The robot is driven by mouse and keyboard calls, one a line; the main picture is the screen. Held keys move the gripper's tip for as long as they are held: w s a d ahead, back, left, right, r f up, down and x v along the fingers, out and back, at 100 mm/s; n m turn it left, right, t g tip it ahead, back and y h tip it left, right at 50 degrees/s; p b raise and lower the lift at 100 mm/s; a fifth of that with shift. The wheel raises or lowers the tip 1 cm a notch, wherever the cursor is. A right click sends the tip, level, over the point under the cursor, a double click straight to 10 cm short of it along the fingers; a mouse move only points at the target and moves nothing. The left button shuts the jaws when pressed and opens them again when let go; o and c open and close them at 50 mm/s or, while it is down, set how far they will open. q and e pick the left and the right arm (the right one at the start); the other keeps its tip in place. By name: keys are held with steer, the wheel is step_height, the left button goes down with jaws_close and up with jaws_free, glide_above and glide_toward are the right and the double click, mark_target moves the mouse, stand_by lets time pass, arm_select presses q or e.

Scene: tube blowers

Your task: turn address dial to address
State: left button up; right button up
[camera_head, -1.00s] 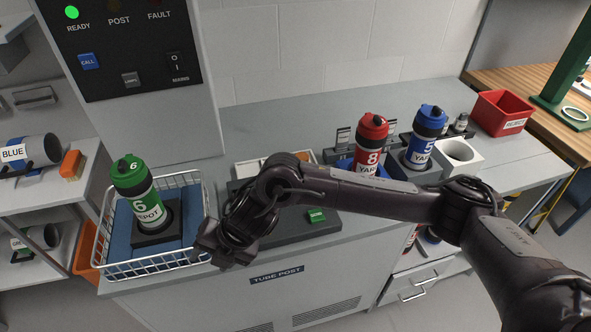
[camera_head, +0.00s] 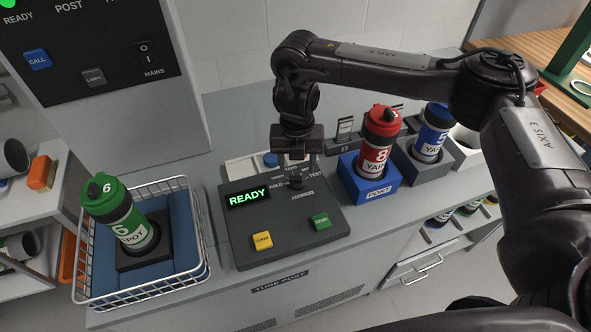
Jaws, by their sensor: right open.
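The control panel (camera_head: 286,249) is a dark box on the counter with a lit green READY display (camera_head: 247,197). Its dial (camera_head: 296,183) is a small dark knob near the panel's back right, with the words HOLD, TEST and ADDRESS printed around it. My right gripper (camera_head: 297,171) points down over the dial, its two fingers apart on either side of the knob's top. I cannot tell whether the fingers touch the knob. Which label the dial points to is too small to tell. My left gripper does not show.
A yellow button (camera_head: 262,240) and a green button (camera_head: 321,222) sit on the panel's front. A green canister (camera_head: 121,216) stands in a white wire basket (camera_head: 143,290) at left. A red canister (camera_head: 376,142) stands in a blue block (camera_head: 369,188), a blue canister (camera_head: 433,131) beyond.

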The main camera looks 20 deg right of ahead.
mark_target(296, 177)
steer(key=f, duration=0.3)
steer(key=shift+w+f, duration=0.1)
steer(key=shift+w, duration=0.15)
steer(key=shift+f, duration=0.6)
steer(key=c, duration=1)
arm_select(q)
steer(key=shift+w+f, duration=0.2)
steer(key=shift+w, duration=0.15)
arm_select(e)
steer(key=shift+o, duration=0.2)
